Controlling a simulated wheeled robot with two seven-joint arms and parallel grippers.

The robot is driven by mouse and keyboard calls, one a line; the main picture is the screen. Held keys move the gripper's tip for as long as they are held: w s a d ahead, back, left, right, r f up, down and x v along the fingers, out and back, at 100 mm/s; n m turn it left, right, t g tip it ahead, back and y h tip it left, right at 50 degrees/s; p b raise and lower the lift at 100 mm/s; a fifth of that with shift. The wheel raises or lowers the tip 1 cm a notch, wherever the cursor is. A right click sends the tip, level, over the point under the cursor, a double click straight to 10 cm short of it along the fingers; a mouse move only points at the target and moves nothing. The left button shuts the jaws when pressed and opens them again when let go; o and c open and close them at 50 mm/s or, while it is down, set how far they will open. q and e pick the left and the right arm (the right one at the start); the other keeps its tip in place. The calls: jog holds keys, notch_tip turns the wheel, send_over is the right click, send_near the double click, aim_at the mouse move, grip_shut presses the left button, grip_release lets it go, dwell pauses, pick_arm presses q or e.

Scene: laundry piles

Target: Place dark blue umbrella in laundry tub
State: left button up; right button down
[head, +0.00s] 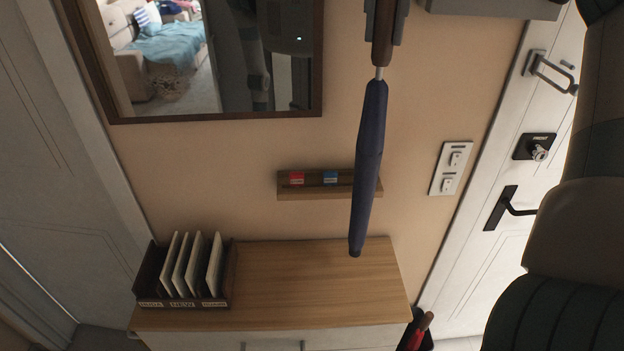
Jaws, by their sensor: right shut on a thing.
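The dark blue umbrella (369,160) is folded and hangs point down, slightly tilted, in front of the wall. My right gripper (384,25) shows at the top edge, shut around its brown handle. The umbrella's tip is in front of the wooden cabinet top in the picture; I cannot tell how far apart they are. My left gripper is not in view. No laundry tub shows in this view.
A wooden cabinet (310,285) holds a dark organizer (188,302) with several upright pale boards. A small wall shelf (291,191) is partly behind the umbrella. A mirror (225,118) hangs upper left. A white door (500,245) with handles is at right. A red-handled item (416,333) is bottom right.

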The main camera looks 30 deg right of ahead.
jog(key=shift+w+f, duration=0.25)
jog(key=w+a+f, duration=0.2)
jog(key=a+f, duration=0.4)
jog(key=a, duration=0.5)
jog(key=shift+a+f+b, duration=0.2)
jog(key=shift+f+b, duration=0.05)
jog(key=shift+b, duration=0.05)
jog(key=shift+f, duration=0.1)
jog(key=shift+f+p, duration=0.45)
jog(key=shift+f, duration=1.55)
jog(key=c, duration=1.5)
grip_release()
